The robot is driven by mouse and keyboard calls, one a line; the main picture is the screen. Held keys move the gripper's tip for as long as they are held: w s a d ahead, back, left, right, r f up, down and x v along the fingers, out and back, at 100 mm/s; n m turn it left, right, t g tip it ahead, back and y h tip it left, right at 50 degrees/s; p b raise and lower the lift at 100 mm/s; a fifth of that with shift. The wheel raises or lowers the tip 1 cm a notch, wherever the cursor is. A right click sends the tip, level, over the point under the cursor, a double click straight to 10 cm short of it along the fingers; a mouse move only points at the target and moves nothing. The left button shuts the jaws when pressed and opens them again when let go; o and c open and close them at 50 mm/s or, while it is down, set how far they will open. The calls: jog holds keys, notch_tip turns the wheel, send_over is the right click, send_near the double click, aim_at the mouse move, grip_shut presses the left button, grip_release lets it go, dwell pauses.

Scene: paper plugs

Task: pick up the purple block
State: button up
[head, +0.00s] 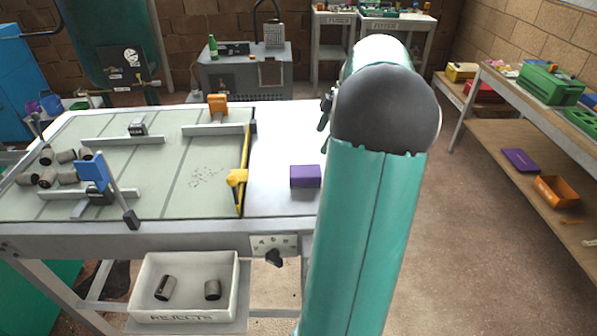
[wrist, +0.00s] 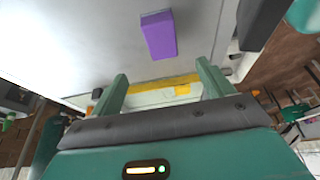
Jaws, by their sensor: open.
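The purple block (head: 305,176) lies on the bare pale right part of the worktable (head: 285,135), just right of the yellow bar. In the wrist view the purple block (wrist: 159,35) is beyond my fingertips, near the top middle. My gripper (wrist: 162,82) is open, with its two green fingers apart and nothing between them. The block is apart from the fingers.
A yellow bar (head: 243,170) crosses the table left of the block. Grey paper plugs (head: 66,156) lie at the far left. A white rejects bin (head: 185,290) sits below the table. A wooden shelf (head: 540,160) stands at right.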

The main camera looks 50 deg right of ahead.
aim_at(306, 170)
jog(key=x, duration=0.8)
jog(key=shift+a+f, duration=0.25)
jog(key=shift+f, duration=0.15)
jog(key=x, duration=0.5)
jog(key=shift+s+d, duration=0.1)
jog(key=c, duration=1.1)
notch_tip(306, 170, up, 10)
jog(key=shift+r, duration=0.1)
